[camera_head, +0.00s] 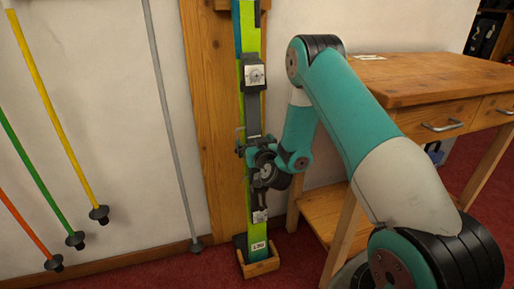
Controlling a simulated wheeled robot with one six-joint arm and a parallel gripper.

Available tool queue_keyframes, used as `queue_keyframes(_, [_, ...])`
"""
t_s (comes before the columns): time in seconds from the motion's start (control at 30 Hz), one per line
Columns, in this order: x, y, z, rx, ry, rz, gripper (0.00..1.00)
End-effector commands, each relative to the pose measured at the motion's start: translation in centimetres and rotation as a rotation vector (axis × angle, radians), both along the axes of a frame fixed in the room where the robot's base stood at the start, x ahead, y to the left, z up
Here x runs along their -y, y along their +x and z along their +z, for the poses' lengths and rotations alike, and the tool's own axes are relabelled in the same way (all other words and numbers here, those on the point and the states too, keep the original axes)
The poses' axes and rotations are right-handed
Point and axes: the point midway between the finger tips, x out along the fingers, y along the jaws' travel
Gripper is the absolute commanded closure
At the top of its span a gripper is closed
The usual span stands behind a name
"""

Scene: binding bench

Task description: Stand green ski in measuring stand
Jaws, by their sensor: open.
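The green ski (251,107) stands upright, its lower end in the small wooden foot box of the measuring stand (262,267). The stand's tall wooden back board (207,110) rises behind it against the wall. The ski's top runs out of the picture. Dark bindings sit on its face, and a white label shows near its base. My gripper (243,146) is at the ski's middle, with its fingers open beside the ski's edges. The wrist hides part of the ski below there. Whether the fingers touch the ski cannot be told.
A wooden bench (430,80) with drawers and a lower shelf stands close on the right, beside my arm. Yellow (58,115), green (38,178) and orange (25,226) poles and a grey pole (172,125) lean on the wall at left. Red carpet in front is partly clear.

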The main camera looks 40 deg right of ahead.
Motion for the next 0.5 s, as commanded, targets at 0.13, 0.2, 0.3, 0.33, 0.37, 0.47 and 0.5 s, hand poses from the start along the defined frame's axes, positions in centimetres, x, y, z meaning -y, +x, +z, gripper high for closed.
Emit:
queue_keyframes(0.13, [-0.1,-0.4,-0.2,0.001,-0.001,0.000,0.00])
queue_keyframes(0.2, [-0.2,-0.6,-0.2,0.001,-0.001,0.000,0.00])
queue_keyframes(0.3, [-0.3,-0.9,-0.2,0.001,0.001,0.000,0.00])
queue_keyframes(0.33, [-0.3,-1.0,-0.2,0.001,0.001,0.000,0.00])
queue_keyframes(0.37, [-0.3,-1.1,-0.2,0.001,0.001,0.000,0.00])
queue_keyframes(0.47, [-0.4,-1.4,-0.2,0.001,-0.001,0.000,0.00])
queue_keyframes(0.5, [-0.5,-1.5,-0.2,0.001,-0.001,0.000,0.00])
